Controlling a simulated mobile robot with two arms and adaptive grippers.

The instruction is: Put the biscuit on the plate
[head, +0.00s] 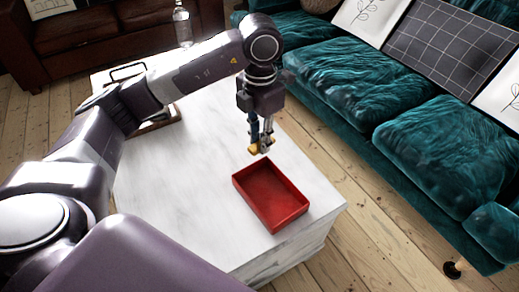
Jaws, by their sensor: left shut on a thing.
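My left gripper (260,146) points down above the white table, just behind the far edge of the red tray. It is shut on a small yellow-tan biscuit (253,149), partly hidden by the fingers. A red rectangular tray (289,217) with low walls lies near the front right corner of the table and looks empty; I see no other plate. The biscuit appears apart from the tray, but its exact height above the table is hard to tell. My right gripper is not in view.
The white marble-look table (190,215) has clear room left of the tray. A wooden tray with a dark handle (157,122) and a glass bottle (182,25) stand farther back, partly behind my arm. A teal sofa (400,130) stands to the right, a brown sofa (80,35) behind.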

